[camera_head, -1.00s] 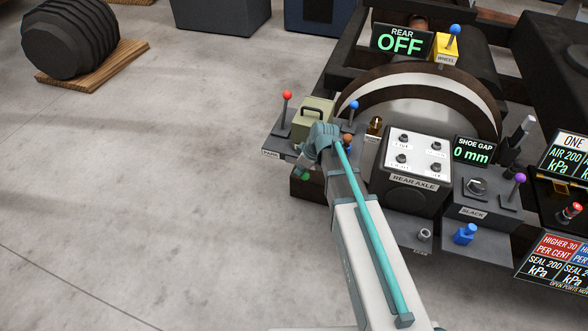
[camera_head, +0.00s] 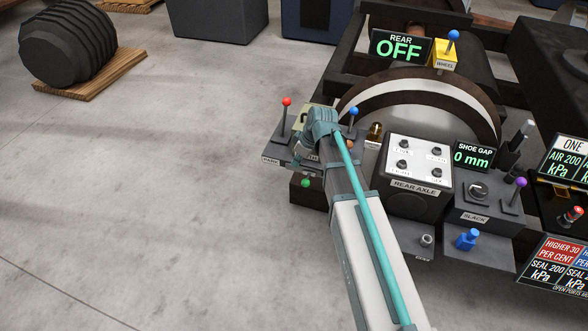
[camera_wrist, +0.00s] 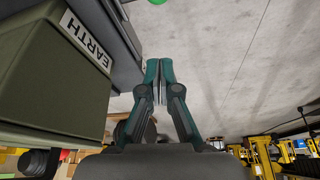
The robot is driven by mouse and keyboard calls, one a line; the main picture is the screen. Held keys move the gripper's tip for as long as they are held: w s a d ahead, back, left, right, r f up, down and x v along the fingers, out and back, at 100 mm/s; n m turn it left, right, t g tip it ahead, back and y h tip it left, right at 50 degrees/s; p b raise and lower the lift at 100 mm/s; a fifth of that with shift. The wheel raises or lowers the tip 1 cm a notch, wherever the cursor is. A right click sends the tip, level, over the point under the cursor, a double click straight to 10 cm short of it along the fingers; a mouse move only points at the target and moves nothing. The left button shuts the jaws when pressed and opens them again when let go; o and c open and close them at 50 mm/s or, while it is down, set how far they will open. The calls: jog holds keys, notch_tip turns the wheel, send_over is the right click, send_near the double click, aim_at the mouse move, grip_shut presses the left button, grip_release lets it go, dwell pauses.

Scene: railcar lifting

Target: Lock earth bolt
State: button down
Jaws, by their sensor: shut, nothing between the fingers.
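An olive-green box labelled EARTH (camera_wrist: 70,65) fills the left of the wrist view. In the head view its top (camera_head: 303,114) shows beside my wrist, which covers most of it. My gripper (camera_wrist: 158,70) is shut and empty, with its fingertips to the right of the box and apart from it. A green ball knob (camera_wrist: 157,2) shows at the top edge of the wrist view, beyond the fingertips. A green knob (camera_head: 305,183) also shows below my wrist in the head view. No bolt can be made out clearly. My fingers are hard to make out in the head view.
A red-knobbed lever (camera_head: 286,102) stands left of my wrist, and a blue-knobbed lever (camera_head: 353,111) close on its right. The REAR AXLE panel (camera_head: 418,163) lies further right. Open concrete floor (camera_head: 150,200) spreads to the left.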

jog(key=shift+v, duration=1.65)
jog(key=s+d+f+m+g+h, duration=0.15)
jog(key=s+d+f+m, duration=0.3)
jog(key=s+f, duration=0.6)
jog(key=s+d+f+m+g+h, duration=0.1)
jog(key=s+d+f+m+g, duration=0.15)
jog(key=s+f+m, duration=0.75)
jog(key=s+d+f+n+g, duration=0.1)
jog(key=s+f, duration=0.4)
jog(key=s, duration=0.4)
jog(key=s+d+f+g, duration=0.2)
jog(key=s+f, duration=0.4)
jog(key=s, duration=0.2)
jog(key=s+d+f+n+g, duration=0.1)
jog(key=s+d+f, duration=0.1)
jog(key=s+f, duration=0.3)
jog(key=s+h, duration=0.1)
jog(key=s, duration=0.3)
jog(key=shift+s+d+f+n+g, duration=0.2)
jog(key=shift+s+f+n+g, duration=0.1)
jog(key=shift+n+g, duration=0.1)
